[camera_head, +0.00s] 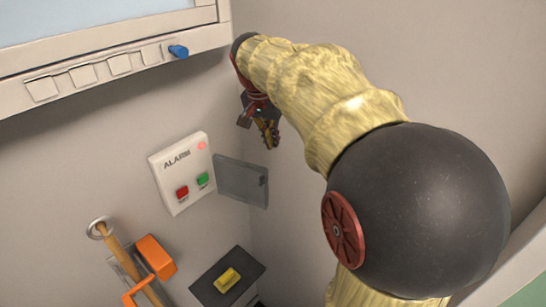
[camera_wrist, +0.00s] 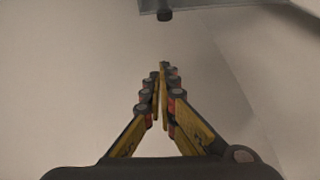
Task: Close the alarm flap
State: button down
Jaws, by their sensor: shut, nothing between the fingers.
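The alarm box (camera_head: 181,172) is a white panel on the wall, marked ALARM, with a red light, a red button and a green button. Its flap (camera_head: 236,180) is a grey, see-through plate swung open to the right of the box, with a small dark knob near its far right edge. The buttons are uncovered. My gripper (camera_head: 270,142) is above the flap and apart from it in the head view. In the wrist view my gripper (camera_wrist: 161,70) is shut and empty. A grey edge with a dark knob (camera_wrist: 165,14) shows beyond the fingertips, probably the flap.
A white-framed panel (camera_head: 120,62) with several pale tabs and a blue knob (camera_head: 178,51) is at the upper left. Below the box are an orange item (camera_head: 156,256), a wooden handle (camera_head: 122,255) and a dark plate (camera_head: 250,262) with a yellow block (camera_head: 227,280). A wall corner lies near the flap.

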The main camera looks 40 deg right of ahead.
jog(key=p+x, duration=0.1)
jog(key=x, duration=0.8)
jog(key=shift+f, duration=0.45)
jog(key=a, duration=0.2)
jog(key=s+a, duration=0.1)
jog(key=shift+s+a+r+p, duration=0.1)
jog(key=shift+a+p, duration=0.3)
jog(key=shift+a, duration=0.1)
